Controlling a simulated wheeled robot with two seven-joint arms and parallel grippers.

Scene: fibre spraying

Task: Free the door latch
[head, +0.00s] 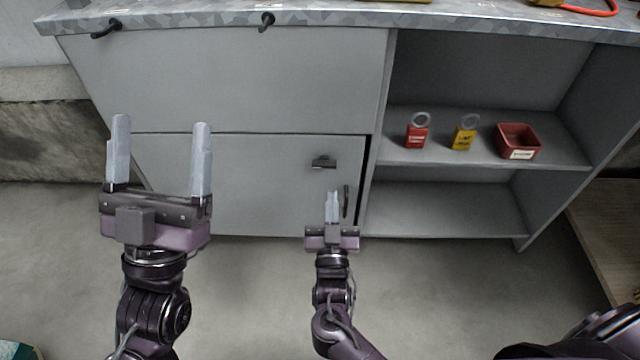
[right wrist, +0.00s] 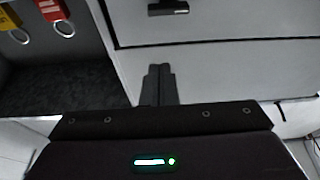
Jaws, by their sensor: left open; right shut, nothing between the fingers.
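The grey cabinet door (head: 240,185) stands at the lower left of the bench, with a dark gap along its right edge. A dark latch-like fitting (head: 323,162) sits near its upper right. A thin dark upright piece (head: 346,202) shows below it, beside the right gripper. My right gripper (head: 333,194) is shut and empty, in front of the door's lower right; contact cannot be told. In the right wrist view its closed fingers (right wrist: 158,84) point toward the panel, and a dark fitting (right wrist: 168,7) is at the top. My left gripper (head: 160,122) is open and empty, left of the door's middle.
The open shelf (head: 480,158) at right holds a red padlock-like tag (head: 417,137), a yellow one (head: 464,138) and a red bin (head: 518,141). The bench top (head: 330,17) overhangs above, with dark hooks (head: 266,21). The floor in front is clear.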

